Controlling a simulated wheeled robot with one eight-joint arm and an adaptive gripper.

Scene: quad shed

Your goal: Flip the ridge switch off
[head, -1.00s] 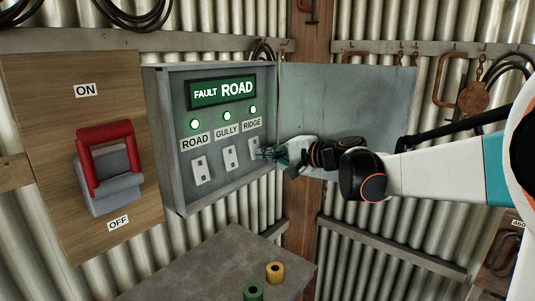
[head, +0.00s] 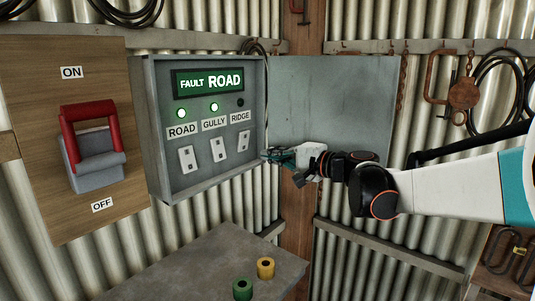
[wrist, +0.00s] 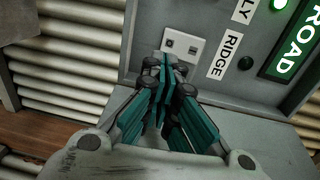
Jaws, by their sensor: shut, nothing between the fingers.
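The ridge switch (head: 243,141) is a white plate under the RIDGE label (head: 240,116), rightmost of three in the grey panel box (head: 160,130). The ridge lamp (head: 240,102) is dark. The gully lamp (head: 214,107) and road lamp (head: 181,113) glow green. My gripper (head: 266,155) is shut and empty, just right of the ridge switch at the box's right edge. In the wrist view my gripper (wrist: 163,66) points at the ridge switch plate (wrist: 190,45) and covers part of it; I cannot tell whether it touches.
The box's open door (head: 330,100) stands behind my arm. A big red-handled lever (head: 92,150) is on a wooden board at left, its handle up. The display (head: 208,82) reads FAULT ROAD. A grey table (head: 195,265) below holds a green (head: 243,289) and a yellow spool (head: 265,268).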

